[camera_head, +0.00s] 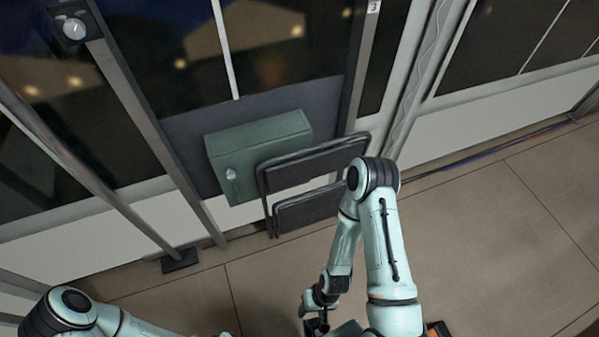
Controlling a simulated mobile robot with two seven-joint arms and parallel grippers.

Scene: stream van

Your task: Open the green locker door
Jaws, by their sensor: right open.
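The green locker (235,155) is a box on a dark panel below the window. Its front carries a small light-coloured round knob or lock (231,174) near the lower edge. The locker's door looks shut. A dark folded chair-like frame covers the locker's lower right part. My right gripper (317,327) is at the bottom centre, well below the locker and apart from it; it is open, with its fingers partly cut off by the picture edge. My left arm comes in at the bottom left, and its gripper is out of the picture.
Two dark folded panels with tube frames (310,165) stand against the wall beside the locker. A grey post with a dark foot (180,260) rises at the left. Cables run along the wall base at the right. The tiled floor (490,240) at the right is clear.

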